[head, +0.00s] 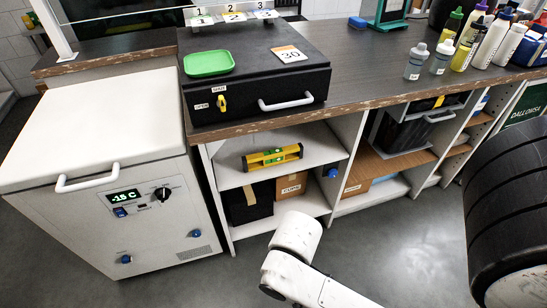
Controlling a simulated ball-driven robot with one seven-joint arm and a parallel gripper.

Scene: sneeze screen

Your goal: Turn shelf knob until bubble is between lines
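A yellow spirit level (272,158) lies on the upper shelf (232,178) of the left open bay under the counter. Its green vials show, but the bubble and its lines are too small to make out. A blue knob (332,173) sits on the right side of this bay, close to the shelf's right end. My white arm (297,236) reaches up from the bottom of the picture and stops in front of and below the bay, apart from the knob as seen here. My gripper is not visible.
A white freezer (95,125) with more blue knobs stands left of the bay. Boxes (291,186) sit below the shelf. The counter (370,75) above holds a black case (255,75), a green tray (208,63) and several bottles. Grey floor (400,240) lies open in front.

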